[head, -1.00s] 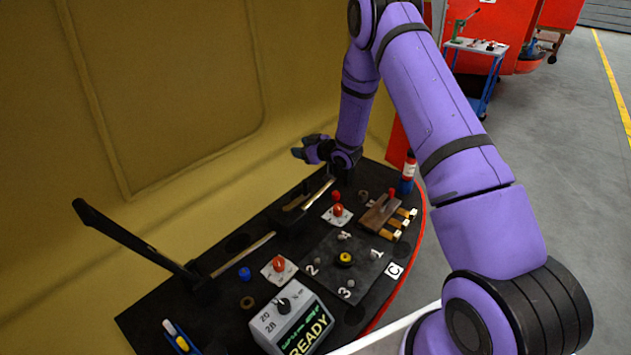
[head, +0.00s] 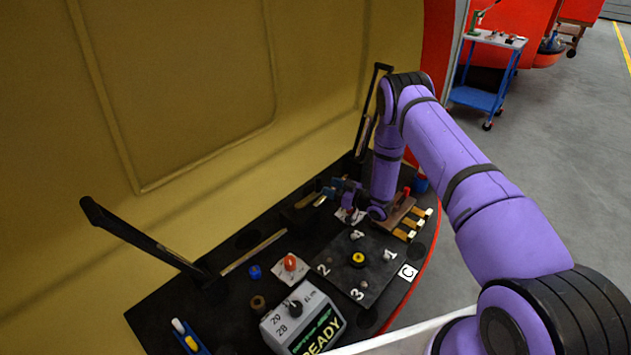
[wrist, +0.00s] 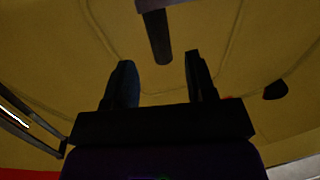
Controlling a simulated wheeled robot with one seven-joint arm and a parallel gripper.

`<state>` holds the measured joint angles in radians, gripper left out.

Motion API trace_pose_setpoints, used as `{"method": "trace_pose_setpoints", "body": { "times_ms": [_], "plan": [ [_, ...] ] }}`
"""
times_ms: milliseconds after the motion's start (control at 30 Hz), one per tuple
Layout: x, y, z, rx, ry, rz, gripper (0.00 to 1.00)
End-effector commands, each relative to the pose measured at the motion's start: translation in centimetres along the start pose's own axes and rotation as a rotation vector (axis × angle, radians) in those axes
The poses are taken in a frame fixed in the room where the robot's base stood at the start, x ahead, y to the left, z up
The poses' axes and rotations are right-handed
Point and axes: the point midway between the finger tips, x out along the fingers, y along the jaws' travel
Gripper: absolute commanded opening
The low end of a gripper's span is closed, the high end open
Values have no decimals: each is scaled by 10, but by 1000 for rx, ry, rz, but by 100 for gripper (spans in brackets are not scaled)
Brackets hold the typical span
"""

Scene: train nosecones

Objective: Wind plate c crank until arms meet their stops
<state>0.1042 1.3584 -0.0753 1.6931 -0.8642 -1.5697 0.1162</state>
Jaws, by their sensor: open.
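Plate C is the dark square plate (head: 343,279) numbered 1 to 4, with a yellow-and-black round piece (head: 358,259) at its middle and a white C label (head: 408,272) beside it. I cannot make out a crank for certain. A black arm (head: 140,241) leans up at the left, and another black arm (head: 367,110) stands at the back, partly behind my arm. My gripper (head: 327,189) is open and looks empty, low over the console's back part, behind plate C. In the wrist view its fingers (wrist: 160,78) are apart, with a dark bar (wrist: 158,35) beyond them.
An orange-red knob (head: 290,263) sits on a white plate. A grey box (head: 303,322) reads READY. A wooden block with yellow-and-white pieces (head: 404,225) lies at the right. A yellow wall (head: 200,90) rises behind. A blue cart (head: 480,98) stands on open floor.

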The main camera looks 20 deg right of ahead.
Motion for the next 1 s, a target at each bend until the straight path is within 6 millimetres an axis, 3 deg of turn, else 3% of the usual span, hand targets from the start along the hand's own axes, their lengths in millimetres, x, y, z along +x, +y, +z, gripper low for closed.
{"method": "trace_pose_setpoints", "body": {
  "times_ms": [200, 400, 833, 867, 1000],
  "plan": [
    [40, 0, 0, -2, 0, -2, 51],
    [64, 0, 0, -1, -1, 0, 51],
    [74, 0, 0, 0, -2, 1, 51],
    [74, 0, 0, 0, -2, 1, 48],
    [74, 0, 0, 0, -2, 1, 16]
  ]
}}
